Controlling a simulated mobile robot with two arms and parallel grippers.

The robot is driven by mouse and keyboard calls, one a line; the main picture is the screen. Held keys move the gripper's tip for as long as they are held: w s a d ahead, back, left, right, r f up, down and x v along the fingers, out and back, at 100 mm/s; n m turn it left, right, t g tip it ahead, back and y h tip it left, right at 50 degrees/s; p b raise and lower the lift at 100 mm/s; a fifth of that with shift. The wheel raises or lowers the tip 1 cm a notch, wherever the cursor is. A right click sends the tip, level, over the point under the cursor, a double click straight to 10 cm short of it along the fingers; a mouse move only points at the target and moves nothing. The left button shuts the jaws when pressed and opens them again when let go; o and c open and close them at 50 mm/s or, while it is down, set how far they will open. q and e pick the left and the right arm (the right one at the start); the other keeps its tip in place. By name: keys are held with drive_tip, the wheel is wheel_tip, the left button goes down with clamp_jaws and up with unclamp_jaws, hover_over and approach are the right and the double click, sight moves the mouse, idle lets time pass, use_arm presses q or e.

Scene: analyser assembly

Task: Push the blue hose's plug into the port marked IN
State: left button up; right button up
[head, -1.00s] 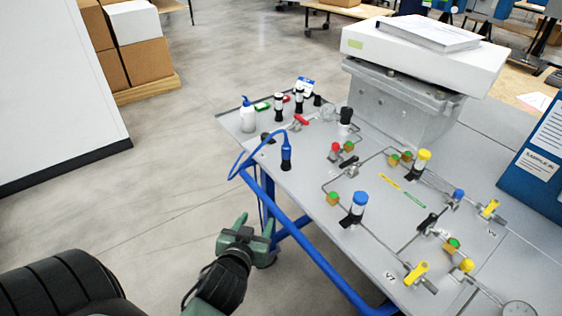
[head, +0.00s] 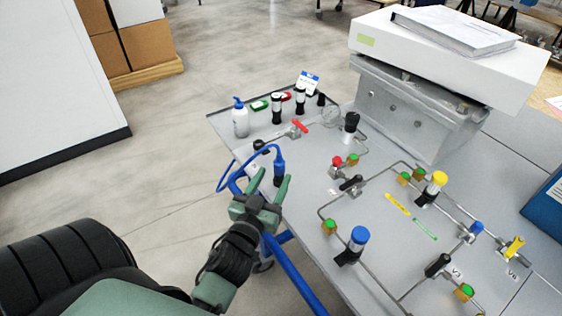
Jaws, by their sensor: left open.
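The blue hose (head: 233,166) loops over the left edge of the grey table and ends in an upright blue plug (head: 279,166). The plug's lower part sits in a dark holder on the table. My left gripper (head: 269,184) is open, with its fingertips close to the plug on the near side. One finger overlaps the dark holder in the head view. I cannot tell whether the plug is between the fingers or whether they touch it. No port marking IN is readable. A small black fitting (head: 259,145) stands just behind the hose. My right gripper is not in view.
The grey table (head: 300,208) carries thin metal piping with coloured valves. A white bottle (head: 240,121) and several black-and-white cylinders stand at its far left corner. A blue-capped cylinder (head: 357,239) stands right of my gripper. A large white-topped unit (head: 440,57) stands behind.

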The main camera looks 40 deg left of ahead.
sight(283, 159)
use_arm(q)
drive_tip(key=shift+w+a, duration=0.15)
drive_tip(key=shift+w, duration=0.65)
drive_tip(key=shift+p+x, duration=0.6)
drive_tip(key=shift+x, duration=2.5)
drive_tip(key=shift+a+r, duration=0.1)
clamp_jaws()
wheel_tip(283, 159, up, 5)
drive_tip(key=p, duration=0.4)
drive_tip(key=shift+p, duration=0.3)
